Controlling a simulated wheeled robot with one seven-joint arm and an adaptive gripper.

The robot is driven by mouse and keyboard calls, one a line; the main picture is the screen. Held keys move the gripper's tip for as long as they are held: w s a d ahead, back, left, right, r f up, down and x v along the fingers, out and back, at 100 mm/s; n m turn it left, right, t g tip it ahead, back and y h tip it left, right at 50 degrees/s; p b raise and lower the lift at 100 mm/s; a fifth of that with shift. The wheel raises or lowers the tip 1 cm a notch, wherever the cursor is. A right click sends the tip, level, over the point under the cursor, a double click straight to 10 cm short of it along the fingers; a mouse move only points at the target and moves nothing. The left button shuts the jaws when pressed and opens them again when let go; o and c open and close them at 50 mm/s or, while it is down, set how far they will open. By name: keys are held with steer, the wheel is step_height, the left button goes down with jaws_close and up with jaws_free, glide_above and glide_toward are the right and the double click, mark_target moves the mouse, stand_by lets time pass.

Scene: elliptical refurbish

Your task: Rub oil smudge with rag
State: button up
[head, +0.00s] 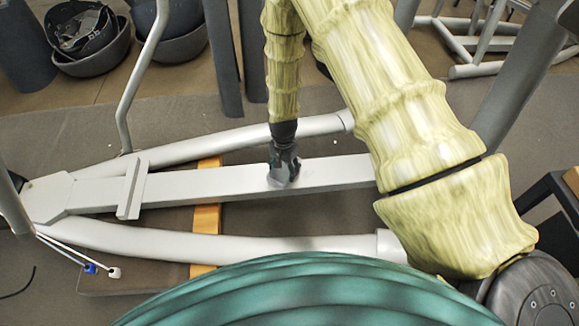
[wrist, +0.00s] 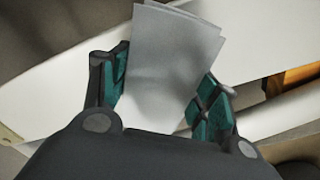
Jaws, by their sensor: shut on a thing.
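My gripper (head: 284,165) is low over the middle of the pale grey centre beam (head: 215,184) of the elliptical's frame. In the wrist view my gripper (wrist: 160,95) has its teal-padded fingers shut on a folded light grey rag (wrist: 168,55). The rag's layered sheets stick out past the fingertips, over the white beam (wrist: 60,95). In the head view the rag is mostly hidden by the gripper, and I cannot tell if it touches the beam. I see no clear oil smudge; it may be under the rag or gripper.
Two curved grey side tubes (head: 200,243) flank the beam. An orange-yellow bar (head: 206,218) crosses beneath. Cables with blue and white ends (head: 113,272) lie at lower left. Dark bowls (head: 88,45) stand at the back left. A dark table (head: 560,195) is at the right.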

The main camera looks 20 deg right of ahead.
mark_target(272, 170)
steer(key=shift+w+a+f+p, duration=0.1)
steer(key=shift+w+a+p, duration=0.2)
steer(key=shift+a, duration=0.75)
steer(key=shift+w+a+f+p, duration=0.15)
steer(key=shift+w+a, duration=0.1)
steer(key=shift+a, duration=0.75)
steer(key=shift+r, duration=0.1)
steer(key=shift+r+p, duration=2.4)
steer(key=shift+r, duration=0.65)
steer(key=shift+r, duration=0.1)
steer(key=shift+r+p, duration=1.4)
